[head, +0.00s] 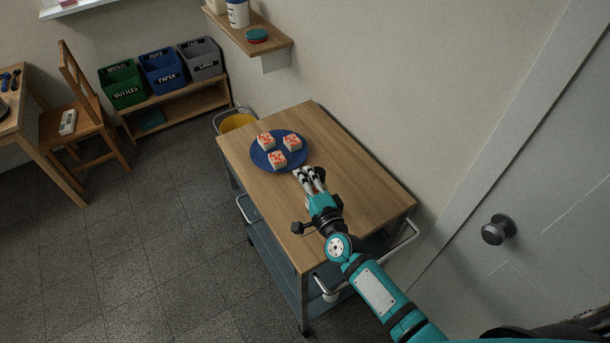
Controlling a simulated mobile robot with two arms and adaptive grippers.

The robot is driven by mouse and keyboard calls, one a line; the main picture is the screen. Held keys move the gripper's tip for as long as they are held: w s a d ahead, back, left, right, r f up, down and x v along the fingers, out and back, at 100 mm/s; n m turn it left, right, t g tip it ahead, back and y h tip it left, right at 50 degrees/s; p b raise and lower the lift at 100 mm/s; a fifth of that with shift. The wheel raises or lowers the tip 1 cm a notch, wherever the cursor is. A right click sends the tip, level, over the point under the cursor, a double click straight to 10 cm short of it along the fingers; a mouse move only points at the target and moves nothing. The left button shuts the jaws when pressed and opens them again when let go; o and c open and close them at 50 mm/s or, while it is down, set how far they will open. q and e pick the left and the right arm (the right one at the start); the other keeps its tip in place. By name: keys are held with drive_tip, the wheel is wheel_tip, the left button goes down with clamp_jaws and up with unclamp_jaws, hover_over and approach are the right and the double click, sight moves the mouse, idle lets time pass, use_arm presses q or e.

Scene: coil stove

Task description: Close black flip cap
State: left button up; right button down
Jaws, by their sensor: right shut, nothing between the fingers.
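I cannot make out a black flip cap anywhere in the head view. My right gripper (308,171) reaches in from the lower right, over the wooden top of a cart (358,183). Its fingers are together and hold nothing. The fingertips are close to the near right edge of a blue plate (256,160); I cannot tell if they touch it. My wrist and forearm hide part of the cart top's near right side. My left gripper is not in view.
Several white pieces with red topping (278,159) lie on the plate. Bins (162,73), a chair (85,120) and a yellow bucket (236,122) stand beyond. A door (540,190) is at right; floor at left is clear.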

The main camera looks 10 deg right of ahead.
drive_tip(key=c, duration=2)
unclamp_jaws()
drive_tip(key=shift+s+f, duration=0.1)
drive_tip(key=shift+f, duration=0.15)
drive_tip(key=o, duration=0.5)
drive_tip(key=shift+r, duration=0.15)
drive_tip(key=s, duration=0.4)
drive_tip(key=s+d, duration=0.1)
drive_tip(key=s, duration=0.2)
drive_tip(key=s+d, duration=0.1)
drive_tip(key=s, duration=0.3)
drive_tip(key=shift+s+d, duration=0.15)
drive_tip(key=shift+s, duration=0.2)
